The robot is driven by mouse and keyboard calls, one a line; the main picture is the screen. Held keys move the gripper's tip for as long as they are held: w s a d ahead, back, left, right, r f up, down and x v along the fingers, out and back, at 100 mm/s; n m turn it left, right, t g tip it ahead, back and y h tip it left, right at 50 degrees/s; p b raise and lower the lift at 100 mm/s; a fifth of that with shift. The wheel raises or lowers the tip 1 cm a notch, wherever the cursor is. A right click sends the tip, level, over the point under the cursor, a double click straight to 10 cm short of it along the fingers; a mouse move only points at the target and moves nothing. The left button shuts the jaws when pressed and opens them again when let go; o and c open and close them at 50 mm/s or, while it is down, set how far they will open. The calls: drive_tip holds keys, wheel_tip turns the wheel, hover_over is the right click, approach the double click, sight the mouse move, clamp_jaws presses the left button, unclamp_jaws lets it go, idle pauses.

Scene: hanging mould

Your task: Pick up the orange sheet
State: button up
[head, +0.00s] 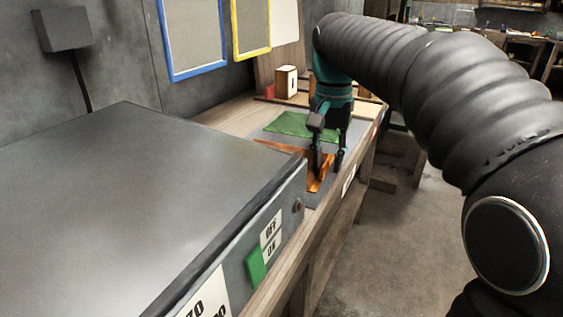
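The orange sheet (292,149) lies on a grey mat on the wooden bench, partly hidden by the big grey box and by my gripper. Its right part shows as a narrow orange piece (326,174) between my fingers. My gripper (328,168) points down over the right end of the sheet, with its two dark fingers apart. I cannot tell whether the fingertips touch the sheet or the mat.
A green sheet (290,124) lies just behind the orange one. A large grey box (140,200) with a green switch (256,266) fills the near left. Small wooden blocks (286,82) stand at the back. Blue and yellow frames hang on the wall. Floor at right is clear.

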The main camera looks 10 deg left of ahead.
clamp_jaws()
